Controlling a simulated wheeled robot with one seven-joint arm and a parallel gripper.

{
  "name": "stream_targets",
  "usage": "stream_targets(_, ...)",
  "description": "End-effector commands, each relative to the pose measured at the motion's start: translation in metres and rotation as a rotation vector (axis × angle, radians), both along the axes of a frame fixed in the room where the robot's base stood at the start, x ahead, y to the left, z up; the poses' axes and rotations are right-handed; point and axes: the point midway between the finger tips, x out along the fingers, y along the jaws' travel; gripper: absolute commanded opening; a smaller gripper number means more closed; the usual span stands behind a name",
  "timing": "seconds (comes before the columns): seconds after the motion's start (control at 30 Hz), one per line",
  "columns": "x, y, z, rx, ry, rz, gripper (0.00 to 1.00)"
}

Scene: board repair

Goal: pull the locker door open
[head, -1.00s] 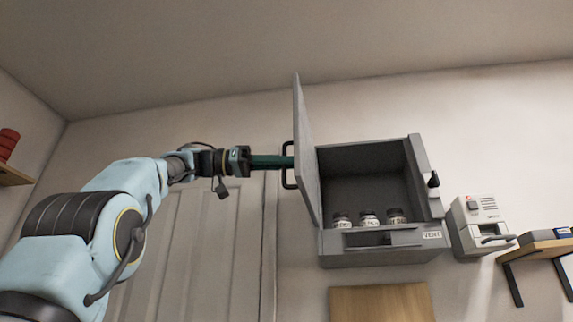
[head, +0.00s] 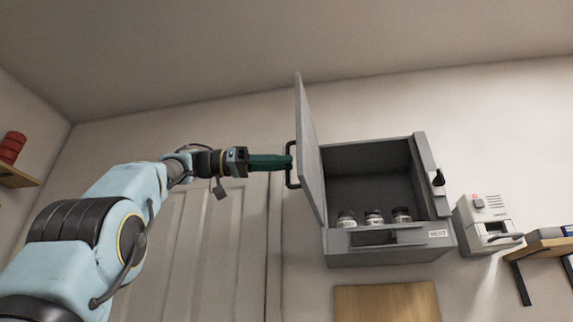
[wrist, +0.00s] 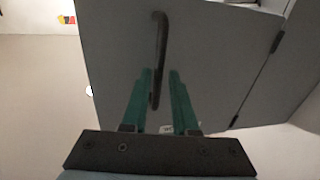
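The grey wall locker (head: 432,205) stands with its door (head: 308,150) swung wide open to the left, so I see the door nearly edge-on in the head view. Its black bar handle (head: 289,165) is on the door's outer face. In the wrist view the door (wrist: 215,60) fills much of the picture and the handle (wrist: 160,40) runs down between my two green fingers. My gripper (head: 291,162) is at the handle. In the wrist view my gripper (wrist: 161,72) is open, its fingers apart with a gap beside the handle. I cannot tell whether one finger touches it.
Several small labelled jars (head: 374,218) stand inside the locker. A white device (head: 487,222) hangs on the wall to its right, near a wooden shelf (head: 545,247). A wooden panel (head: 388,303) is below the locker. A panelled door (head: 200,245) is behind my arm.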

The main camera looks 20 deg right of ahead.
Motion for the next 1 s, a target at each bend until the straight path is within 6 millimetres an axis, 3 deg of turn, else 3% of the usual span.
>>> stream_targets(0.2, 0.021, 0.041, 0.0, -0.001, 0.0, 0.005, 0.27)
stream_targets(0.43, 0.036, 0.073, 0.001, -0.001, 0.0, 0.003, 0.27)
stream_targets(0.6, 0.04, 0.082, 0.0, -0.001, 0.0, 0.0, 0.27)
stream_targets(1.0, 0.04, 0.083, 0.0, -0.001, 0.0, 0.0, 0.27)
